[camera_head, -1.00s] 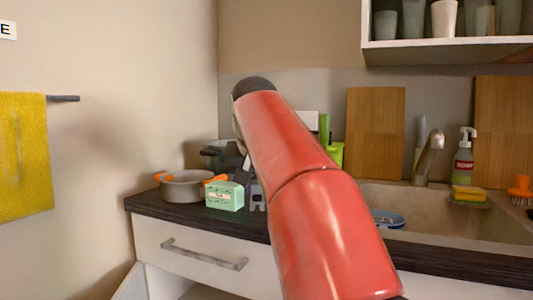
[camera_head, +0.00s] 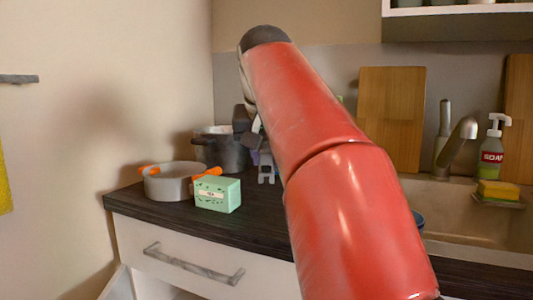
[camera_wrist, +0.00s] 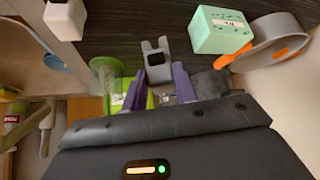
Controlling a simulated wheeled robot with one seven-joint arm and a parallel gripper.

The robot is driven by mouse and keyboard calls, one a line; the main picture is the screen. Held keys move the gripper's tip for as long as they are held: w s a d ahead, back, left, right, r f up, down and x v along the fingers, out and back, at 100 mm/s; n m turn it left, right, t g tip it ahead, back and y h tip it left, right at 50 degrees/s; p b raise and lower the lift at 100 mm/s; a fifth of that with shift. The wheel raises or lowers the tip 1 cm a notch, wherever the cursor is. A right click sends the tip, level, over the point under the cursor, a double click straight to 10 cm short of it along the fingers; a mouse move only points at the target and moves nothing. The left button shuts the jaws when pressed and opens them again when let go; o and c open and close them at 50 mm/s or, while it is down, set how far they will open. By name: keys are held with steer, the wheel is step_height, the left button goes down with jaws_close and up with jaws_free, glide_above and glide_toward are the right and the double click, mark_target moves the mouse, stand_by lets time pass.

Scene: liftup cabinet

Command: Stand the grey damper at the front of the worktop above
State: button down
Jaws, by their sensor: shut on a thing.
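The grey damper (camera_wrist: 158,62) is between the two purple fingertips of my gripper (camera_wrist: 160,85) in the wrist view, and my gripper is shut on it. Its forked grey end points away from the fingers. In the head view this forked end (camera_head: 266,172) hangs or stands upright over the dark worktop (camera_head: 155,213), right of the mint-green box. I cannot tell whether it touches the surface. My red arm hides much of the gripper and the worktop behind it.
The mint-green box (camera_head: 218,195) stands near the front edge, with a grey pan with orange handles (camera_head: 172,183) behind it. A dark pot (camera_head: 222,152) is further back. The sink (camera_head: 455,210) is at the right. Bare worktop shows in front of the box.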

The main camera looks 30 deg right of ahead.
steer(key=shift+f+b, duration=2.5)
steer(key=shift+f, duration=1.15)
steer(key=shift+f+b, duration=0.5)
steer(key=shift+f, duration=0.1)
steer(key=shift+c, duration=2.3)
jaws_free()
